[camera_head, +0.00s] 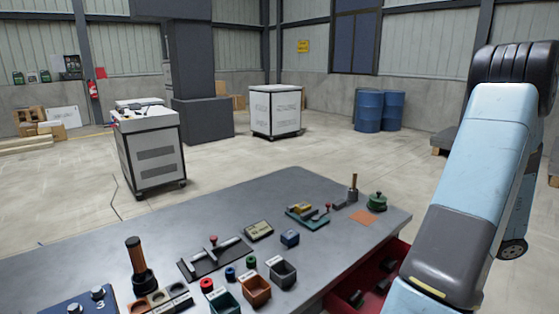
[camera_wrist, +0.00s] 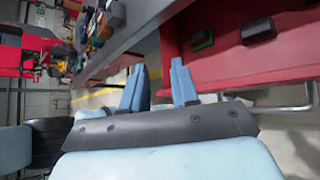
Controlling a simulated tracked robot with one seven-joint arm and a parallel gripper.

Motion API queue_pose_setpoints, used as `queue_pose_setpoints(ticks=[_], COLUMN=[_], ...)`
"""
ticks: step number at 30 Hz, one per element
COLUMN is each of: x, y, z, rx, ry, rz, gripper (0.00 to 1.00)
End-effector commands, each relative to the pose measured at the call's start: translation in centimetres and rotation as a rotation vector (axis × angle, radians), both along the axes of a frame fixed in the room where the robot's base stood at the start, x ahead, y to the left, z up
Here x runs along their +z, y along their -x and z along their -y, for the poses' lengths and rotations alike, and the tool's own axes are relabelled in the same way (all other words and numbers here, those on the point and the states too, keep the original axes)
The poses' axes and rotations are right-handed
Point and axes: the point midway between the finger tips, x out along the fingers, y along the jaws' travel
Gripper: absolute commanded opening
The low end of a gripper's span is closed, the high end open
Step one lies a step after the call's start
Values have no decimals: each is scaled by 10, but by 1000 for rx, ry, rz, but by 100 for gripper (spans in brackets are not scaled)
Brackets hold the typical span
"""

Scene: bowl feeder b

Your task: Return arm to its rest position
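My arm (camera_head: 470,210) stands at the right of the head view, with pale blue links and dark joints. It rises high at the top right, and a lower link comes down toward the bottom edge. My gripper is outside the head view. In the wrist view my gripper (camera_wrist: 158,82) shows two blue fingers with a clear gap between them. Nothing is between the fingers. It is beside the open red drawer (camera_wrist: 240,68) and apart from the table edge. The wrist view is turned sideways.
A white cart (camera_head: 150,150) and blue barrels (camera_head: 368,112) stand beyond, with open floor between.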

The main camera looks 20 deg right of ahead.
Motion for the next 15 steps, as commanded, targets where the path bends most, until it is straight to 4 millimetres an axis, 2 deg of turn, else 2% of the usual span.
queue_pose_setpoints(ticks=[1,6,15], x=[13,48,102], y=[-9,-29,-48], z=[-12,-50,-118], rx=[71,300,715], ry=[53,217,492], rz=[26,116,301], gripper=[29,29,29])
